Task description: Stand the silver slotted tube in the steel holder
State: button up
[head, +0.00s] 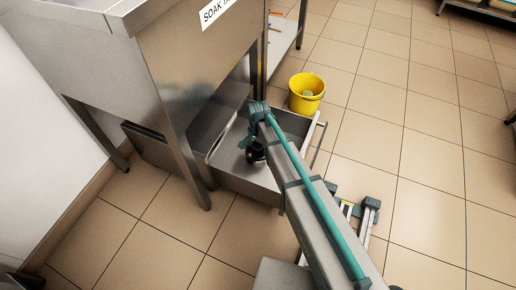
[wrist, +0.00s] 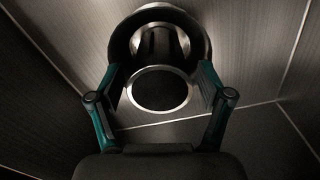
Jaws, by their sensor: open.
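In the wrist view, my gripper (wrist: 160,72) is open. Its two teal-edged fingers stand on either side of a thin bright metal ring (wrist: 160,110) with a dark inside. Behind the ring is a round black part (wrist: 119,40) with a silver, dark-gapped piece (wrist: 148,42) in it. I cannot tell for sure which of these is the slotted tube and which the holder, or whether the fingers touch them. In the head view my arm reaches into a steel drawer (head: 238,176), where a small dark round shape (head: 256,153) shows beside it.
The drawer is under a steel soak tank (head: 190,50) with legs at the left. A yellow bucket (head: 306,94) stands on the tiled floor beyond the drawer. The wrist view shows dark metal walls and bright seams close around. Open floor lies to the right.

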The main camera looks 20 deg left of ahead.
notch_tip(320, 180, up, 12)
jog(key=p, duration=0.4)
jog(key=shift+f+p, duration=0.15)
jog(key=shift+p, duration=0.2)
